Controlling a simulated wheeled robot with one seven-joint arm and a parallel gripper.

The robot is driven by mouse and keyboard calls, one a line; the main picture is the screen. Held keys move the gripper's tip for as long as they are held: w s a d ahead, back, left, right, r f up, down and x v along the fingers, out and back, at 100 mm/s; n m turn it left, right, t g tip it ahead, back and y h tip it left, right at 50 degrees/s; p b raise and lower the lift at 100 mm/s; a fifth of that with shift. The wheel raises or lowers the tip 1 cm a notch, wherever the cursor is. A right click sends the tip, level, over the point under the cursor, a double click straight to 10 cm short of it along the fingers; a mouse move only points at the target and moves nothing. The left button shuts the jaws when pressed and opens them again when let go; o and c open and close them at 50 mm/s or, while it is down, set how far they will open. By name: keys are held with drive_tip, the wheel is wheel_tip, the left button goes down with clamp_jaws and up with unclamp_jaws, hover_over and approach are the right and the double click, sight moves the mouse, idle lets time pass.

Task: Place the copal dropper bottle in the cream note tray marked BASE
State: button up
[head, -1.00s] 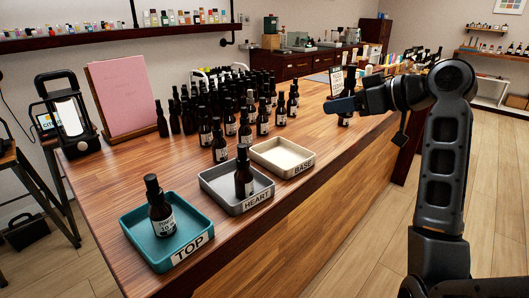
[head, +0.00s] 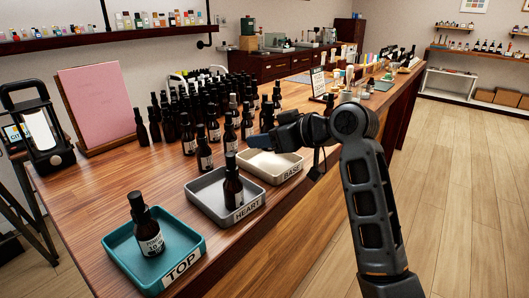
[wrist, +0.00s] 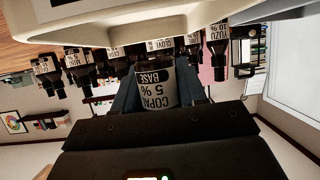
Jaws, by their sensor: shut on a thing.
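The copal dropper bottle (wrist: 157,85) is between my gripper's fingers in the wrist view. Its white label reads COPAL 5% BASE, upside down in that view. My gripper (head: 262,141) is shut on it. In the head view the gripper is over the back part of the cream tray marked BASE (head: 275,169); the held bottle is largely hidden there. The cream tray's inside looks empty where I can see it. Its pale edge shows close by in the wrist view (wrist: 150,38). I cannot tell whether the bottle touches the tray.
The grey HEART tray (head: 217,214) and the teal TOP tray (head: 182,272) each hold one upright bottle. Many dark bottles (head: 203,150) stand crowded behind the trays. A pink board (head: 95,105) and a lantern (head: 38,130) are at left.

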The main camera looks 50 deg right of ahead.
drive_tip(key=shift+f, duration=2)
drive_tip(key=shift+f, duration=0.1)
drive_tip(key=o, duration=0.8)
drive_tip(key=shift+r, duration=0.2)
drive_tip(key=v, duration=1.2)
drive_tip(key=shift+f, duration=0.15)
